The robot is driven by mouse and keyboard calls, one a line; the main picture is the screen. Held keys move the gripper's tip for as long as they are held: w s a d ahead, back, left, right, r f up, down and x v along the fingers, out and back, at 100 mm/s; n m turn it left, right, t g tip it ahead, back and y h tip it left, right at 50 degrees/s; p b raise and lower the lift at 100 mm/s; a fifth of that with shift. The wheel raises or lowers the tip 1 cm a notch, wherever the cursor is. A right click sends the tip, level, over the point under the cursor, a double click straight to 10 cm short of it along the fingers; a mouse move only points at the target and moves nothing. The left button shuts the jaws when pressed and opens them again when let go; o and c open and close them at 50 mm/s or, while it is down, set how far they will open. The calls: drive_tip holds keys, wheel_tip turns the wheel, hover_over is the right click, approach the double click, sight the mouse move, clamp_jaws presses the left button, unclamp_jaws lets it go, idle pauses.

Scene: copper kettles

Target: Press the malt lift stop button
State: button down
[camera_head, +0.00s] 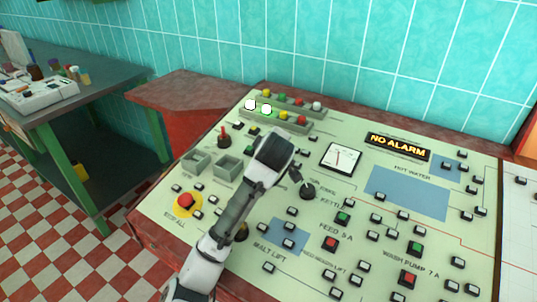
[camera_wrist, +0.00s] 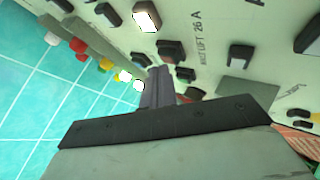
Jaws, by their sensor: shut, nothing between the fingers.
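The control panel (camera_head: 330,205) fills the right of the head view. A "MALT LIFT" label (camera_head: 270,251) is on its lower part, left of centre, with small dark buttons around it. My arm crosses just left of this label and hides part of the panel. My gripper (camera_wrist: 158,88) is shut and empty, its fingers over the panel in the wrist view. A label ending "LIFT 26 A" (camera_wrist: 200,42) is right of the fingertips. I cannot tell which button is the malt lift stop, or whether the fingers touch one.
A red emergency button (camera_head: 186,201) on a yellow disc is left of my arm. Coloured lamps (camera_head: 283,100) line the panel's top. A "NO ALARM" display (camera_head: 398,147) is at upper right. A green-framed table (camera_head: 70,95) stands far left.

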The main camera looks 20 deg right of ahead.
drive_tip(key=shift+s+d+f+b, duration=0.1)
drive_tip(key=shift+s+f+b, duration=0.1)
drive_tip(key=shift+f, duration=0.15)
drive_tip(key=shift+s+f+b, duration=0.1)
drive_tip(key=shift+f+b, duration=0.1)
drive_tip(key=shift+f, duration=0.15)
idle(0.8)
drive_tip(key=shift+r, duration=0.1)
drive_tip(key=shift+r+p, duration=0.15)
drive_tip(key=shift+p, duration=0.25)
drive_tip(key=shift+r, duration=0.1)
drive_tip(key=shift+s+r+p, duration=0.1)
drive_tip(key=shift+r+p, duration=0.5)
drive_tip(key=shift+p, duration=0.1)
drive_tip(key=shift+d+r+p, duration=0.25)
drive_tip(key=shift+r+p, duration=0.35)
drive_tip(key=shift+p, duration=0.05)
drive_tip(key=shift+d+r+p, duration=0.25)
drive_tip(key=shift+r+p, duration=0.3)
drive_tip(key=shift+p, duration=0.05)
drive_tip(key=shift+a+r+p, duration=0.35)
drive_tip(key=shift+r+p, duration=0.1)
drive_tip(key=shift+r, duration=0.2)
drive_tip(key=shift+a, duration=0.15)
drive_tip(key=shift+a, duration=0.15)
